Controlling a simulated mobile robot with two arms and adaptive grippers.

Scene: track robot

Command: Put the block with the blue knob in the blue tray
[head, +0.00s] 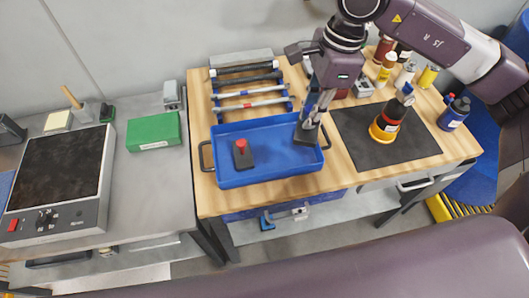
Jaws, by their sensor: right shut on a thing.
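The blue tray (262,178) lies on the wooden bench top. A dark block with a red knob (242,154) stands inside it, left of centre. My right gripper (313,112) reaches down over the tray's right end. It is shut on a dark grey block (305,135), which is at the tray's right end. The fingers hide its knob, so I cannot make out the knob's colour. I cannot tell whether this block touches the tray floor. My left gripper is not in view.
A rack with several bars (250,92) stands behind the tray. Several bottles stand at the back right. A hotplate (60,180) and green box (154,132) are on the left bench.

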